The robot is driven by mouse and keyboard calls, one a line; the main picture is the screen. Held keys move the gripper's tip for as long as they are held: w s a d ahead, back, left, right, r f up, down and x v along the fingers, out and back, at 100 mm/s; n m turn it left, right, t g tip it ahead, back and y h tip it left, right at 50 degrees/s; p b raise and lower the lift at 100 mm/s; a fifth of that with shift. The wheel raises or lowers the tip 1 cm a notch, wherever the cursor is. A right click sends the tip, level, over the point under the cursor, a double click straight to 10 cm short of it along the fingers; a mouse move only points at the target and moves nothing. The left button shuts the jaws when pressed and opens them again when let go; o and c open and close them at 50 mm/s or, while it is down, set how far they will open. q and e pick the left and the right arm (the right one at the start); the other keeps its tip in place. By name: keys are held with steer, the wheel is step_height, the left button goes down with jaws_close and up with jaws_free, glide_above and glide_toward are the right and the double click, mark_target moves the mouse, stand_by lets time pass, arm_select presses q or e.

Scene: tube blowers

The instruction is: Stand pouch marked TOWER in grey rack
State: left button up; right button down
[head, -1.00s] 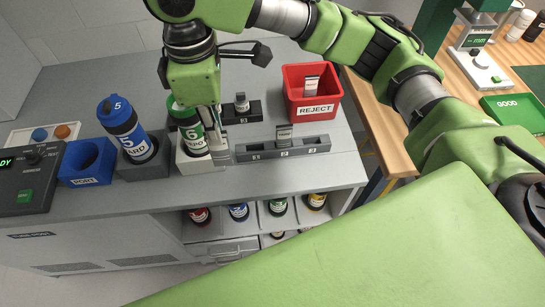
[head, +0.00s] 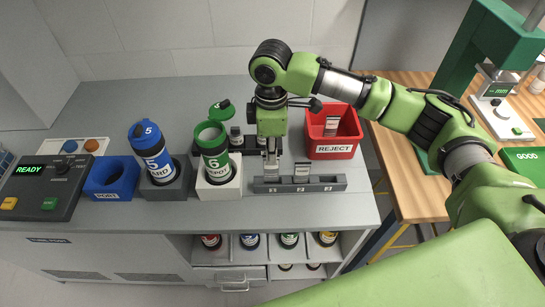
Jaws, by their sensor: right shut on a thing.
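My right gripper (head: 271,163) points straight down over the left end of the grey rack (head: 331,184), at slot 1. It is shut on a small pale pouch, mostly hidden between the fingers; I cannot read its marking. I cannot tell whether the pouch's bottom is inside the slot. Another small pouch (head: 302,169) with a dark band stands upright in the rack's middle slot, 2. Slot 3 looks empty. My left gripper is not in view.
The open green tube (head: 216,164) stands in a white holder left of the rack. A blue tube (head: 154,160) and blue port (head: 107,177) are further left. A red REJECT bin (head: 334,148) holding a pouch stands behind right. A green cap (head: 221,110) is behind the green tube.

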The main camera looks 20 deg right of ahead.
steer(key=f, duration=0.1)
steer(key=f+p, duration=0.1)
steer(key=f, duration=0.1)
steer(key=shift+w+d+f, duration=0.1)
steer(key=shift+d+f, duration=0.15)
steer(key=shift+d, duration=0.05)
steer(key=shift+a, duration=0.1)
steer(key=c, duration=2.1)
jaws_free()
steer(key=shift+f, duration=0.1)
steer(key=shift+r, duration=0.4)
step_height(320, 180, up, 12)
steer(key=b, duration=0.2)
steer(key=shift+f, duration=0.25)
